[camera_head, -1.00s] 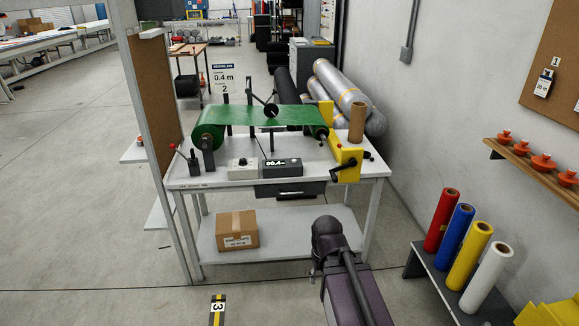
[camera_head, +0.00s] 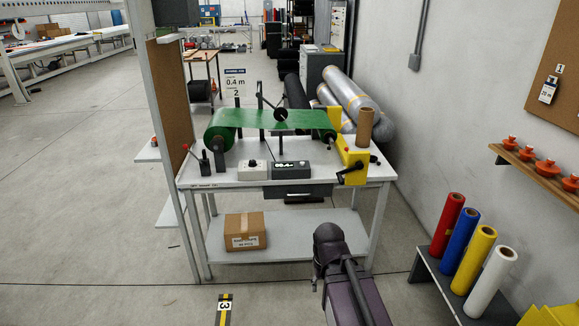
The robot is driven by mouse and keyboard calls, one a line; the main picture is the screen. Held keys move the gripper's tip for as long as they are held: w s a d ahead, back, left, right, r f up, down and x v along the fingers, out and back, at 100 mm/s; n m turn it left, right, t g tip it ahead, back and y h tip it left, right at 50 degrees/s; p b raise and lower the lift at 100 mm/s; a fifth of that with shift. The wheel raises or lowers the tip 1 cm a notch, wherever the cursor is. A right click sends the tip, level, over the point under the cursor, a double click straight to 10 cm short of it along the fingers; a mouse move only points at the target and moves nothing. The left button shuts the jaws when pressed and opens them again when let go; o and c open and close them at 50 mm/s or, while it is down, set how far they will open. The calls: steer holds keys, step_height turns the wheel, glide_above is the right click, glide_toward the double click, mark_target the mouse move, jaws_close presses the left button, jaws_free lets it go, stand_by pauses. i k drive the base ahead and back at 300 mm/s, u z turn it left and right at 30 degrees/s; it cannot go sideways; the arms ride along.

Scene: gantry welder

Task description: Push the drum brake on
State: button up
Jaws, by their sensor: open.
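A green roll of sheet (camera_head: 265,120) is stretched across the worktable (camera_head: 225,178), between a drum end on the left and a yellow bracket (camera_head: 352,160) on the right. A small lever with a red knob (camera_head: 186,147) stands at the table's left front corner, beside a black upright block (camera_head: 204,164). I cannot tell for sure that this lever is the drum brake. It leans up to the left. A black crank handle (camera_head: 350,174) is on the yellow bracket. My dark arm shows at bottom centre, short of the table. My gripper is not visible.
A control box with a white dial (camera_head: 252,170) and a display box (camera_head: 291,171) sit at the table's front. A cardboard box (camera_head: 245,231) is on the lower shelf. A post with a brown board (camera_head: 170,110) stands left. Coloured rolls (camera_head: 473,258) stand right. Floor in front is clear.

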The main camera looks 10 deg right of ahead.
mark_target(186, 147)
steer(key=u, duration=0.1)
steer(key=i, duration=0.95)
steer(key=z, duration=0.1)
